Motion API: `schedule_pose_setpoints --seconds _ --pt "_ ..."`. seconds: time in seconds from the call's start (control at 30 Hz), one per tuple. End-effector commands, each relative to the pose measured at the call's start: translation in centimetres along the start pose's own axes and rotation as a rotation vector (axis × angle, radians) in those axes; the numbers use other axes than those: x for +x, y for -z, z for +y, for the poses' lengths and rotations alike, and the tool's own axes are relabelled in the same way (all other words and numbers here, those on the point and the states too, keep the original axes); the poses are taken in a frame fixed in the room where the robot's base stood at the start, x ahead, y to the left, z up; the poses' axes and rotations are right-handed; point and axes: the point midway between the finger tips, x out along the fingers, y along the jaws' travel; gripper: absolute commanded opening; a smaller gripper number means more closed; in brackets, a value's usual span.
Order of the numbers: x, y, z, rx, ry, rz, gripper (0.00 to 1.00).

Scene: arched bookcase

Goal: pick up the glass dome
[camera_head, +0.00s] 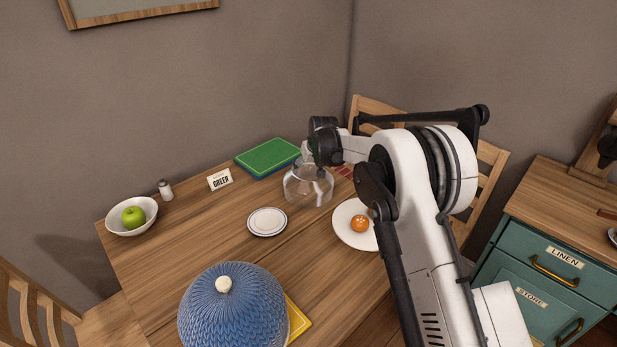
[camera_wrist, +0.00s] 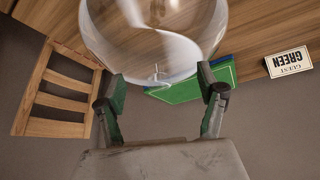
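The clear glass dome (camera_head: 309,187) stands on the wooden table, past the small white plate. In the wrist view the dome (camera_wrist: 150,45) fills the top middle, and a small glass knob shows between the finger lines. My gripper (camera_wrist: 162,84) is open, with one dark-tipped finger on each side of the knob and a visible gap between them. In the head view my wrist is just above and to the right of the dome, and the fingers are mostly hidden. Whether a finger touches the glass cannot be told.
A green book (camera_head: 267,157) lies behind the dome, and a GREEN name card (camera_head: 220,180) stands left. A small plate (camera_head: 267,222) is in front. A plate (camera_head: 343,229) with an orange ball (camera_head: 359,224) is at right. A blue dome (camera_head: 232,310) stands nearest.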

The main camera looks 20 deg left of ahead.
Motion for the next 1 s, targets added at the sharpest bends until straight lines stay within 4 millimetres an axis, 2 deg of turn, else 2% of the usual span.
schedule_pose_setpoints --seconds 0.03,0.07,0.43,0.87,1.0 --pt "0.07 -0.08 0.02 0.000 0.000 -0.001 0.55" --pt "0.08 -0.08 0.02 0.000 0.000 -0.001 0.51" --pt "0.21 -0.20 0.03 0.000 0.000 -0.003 0.01" --pt "0.18 -0.22 0.04 0.000 0.000 -0.004 0.00" --pt "-0.63 0.25 0.05 0.000 -0.001 -0.003 0.00"
